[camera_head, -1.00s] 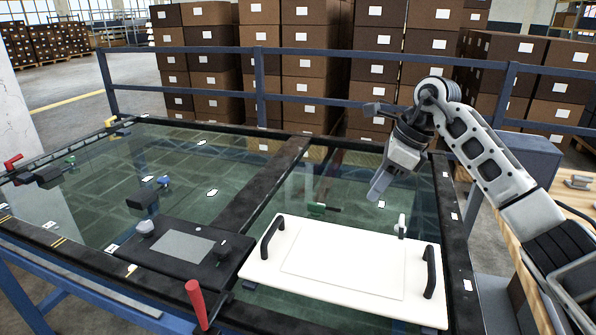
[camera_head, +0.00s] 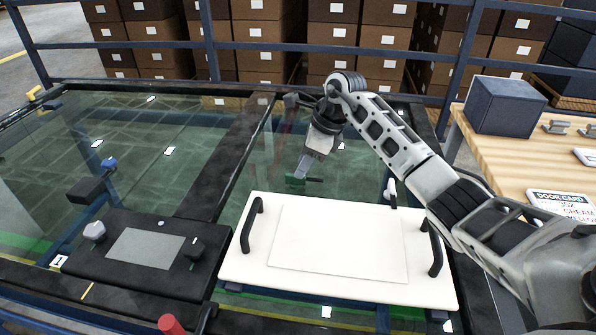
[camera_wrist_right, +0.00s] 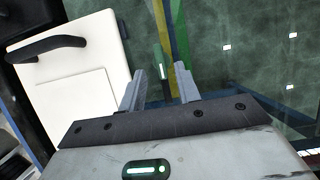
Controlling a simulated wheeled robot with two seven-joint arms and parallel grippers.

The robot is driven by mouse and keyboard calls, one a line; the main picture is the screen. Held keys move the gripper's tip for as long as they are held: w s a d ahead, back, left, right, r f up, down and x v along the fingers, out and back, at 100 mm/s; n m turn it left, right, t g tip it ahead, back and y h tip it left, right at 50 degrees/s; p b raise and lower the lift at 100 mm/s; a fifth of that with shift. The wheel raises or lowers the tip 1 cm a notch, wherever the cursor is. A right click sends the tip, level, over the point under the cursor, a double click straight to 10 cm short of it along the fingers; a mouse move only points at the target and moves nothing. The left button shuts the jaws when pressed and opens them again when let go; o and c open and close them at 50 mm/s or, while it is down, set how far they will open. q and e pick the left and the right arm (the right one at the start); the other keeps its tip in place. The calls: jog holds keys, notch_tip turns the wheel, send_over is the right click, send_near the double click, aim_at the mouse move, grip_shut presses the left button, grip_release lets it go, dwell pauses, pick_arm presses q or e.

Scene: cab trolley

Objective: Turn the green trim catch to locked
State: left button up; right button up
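The green trim catch (camera_head: 317,180) is a small green handle on the glass panel, behind the white board. The right wrist view shows it as a narrow upright green piece (camera_wrist_right: 163,58) just beyond and between my fingertips. My right gripper (camera_head: 301,173) points down at it from above, with its fingertips beside or over it. In the wrist view its two grey fingers (camera_wrist_right: 159,78) are apart with a gap between them. I cannot tell whether either finger touches the catch. My left gripper is not in view.
A white board (camera_head: 340,287) with black handles lies in front of the catch. A dark plate (camera_head: 88,253) with knobs lies left of it. A blue-handled catch (camera_head: 90,190) stands on the left glass. A wooden bench (camera_head: 485,160) with a grey box (camera_head: 505,107) is at right.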

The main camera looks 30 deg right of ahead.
aim_at(295, 179)
jog(key=shift+x, duration=1.85)
grip_shut()
